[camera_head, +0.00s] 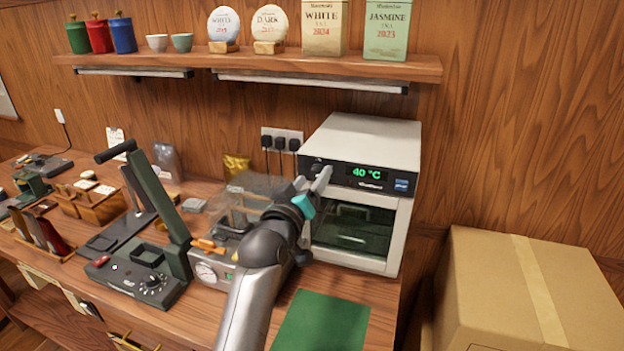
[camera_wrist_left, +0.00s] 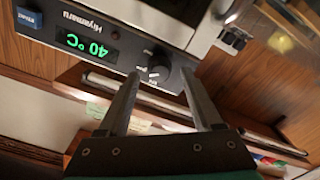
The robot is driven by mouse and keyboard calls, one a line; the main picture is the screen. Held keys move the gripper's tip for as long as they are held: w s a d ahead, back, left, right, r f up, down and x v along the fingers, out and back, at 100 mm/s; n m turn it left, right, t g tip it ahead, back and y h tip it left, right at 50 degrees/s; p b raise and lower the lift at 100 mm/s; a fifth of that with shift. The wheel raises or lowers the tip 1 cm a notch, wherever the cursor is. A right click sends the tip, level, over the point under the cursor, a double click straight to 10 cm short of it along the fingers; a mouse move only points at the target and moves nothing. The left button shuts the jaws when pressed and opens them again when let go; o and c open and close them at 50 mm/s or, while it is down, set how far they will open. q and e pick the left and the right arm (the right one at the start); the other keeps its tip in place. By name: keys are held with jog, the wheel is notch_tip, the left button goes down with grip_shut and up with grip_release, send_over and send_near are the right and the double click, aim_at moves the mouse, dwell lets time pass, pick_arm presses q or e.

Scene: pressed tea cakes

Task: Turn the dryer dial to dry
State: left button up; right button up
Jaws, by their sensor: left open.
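The dryer (camera_head: 360,133) is a white box with a dark glass door and a dark control panel showing a green 40 °C. Its round black dial (camera_wrist_left: 158,67) is at the end of the panel, with small white marks beside it that I cannot read surely. My left gripper (camera_wrist_left: 159,76) is open, with one finger on each side of the dial and a gap showing on both sides. In the head view, the left gripper (camera_head: 313,183) is in front of the panel's left end and partly covers the dial there. My right gripper is not in view.
A blue button (camera_head: 401,184) is at the panel's right end. A grey sealing machine (camera_head: 215,268) and a dark lever press (camera_head: 150,285) stand left of the dryer. A green mat (camera_head: 322,322) lies in front. A cardboard box (camera_head: 530,290) is at right, and a shelf (camera_head: 260,60) hangs above.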

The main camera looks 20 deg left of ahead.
pick_arm(q)
jog(key=shift+w, duration=0.3)
grip_shut()
dwell(0.5)
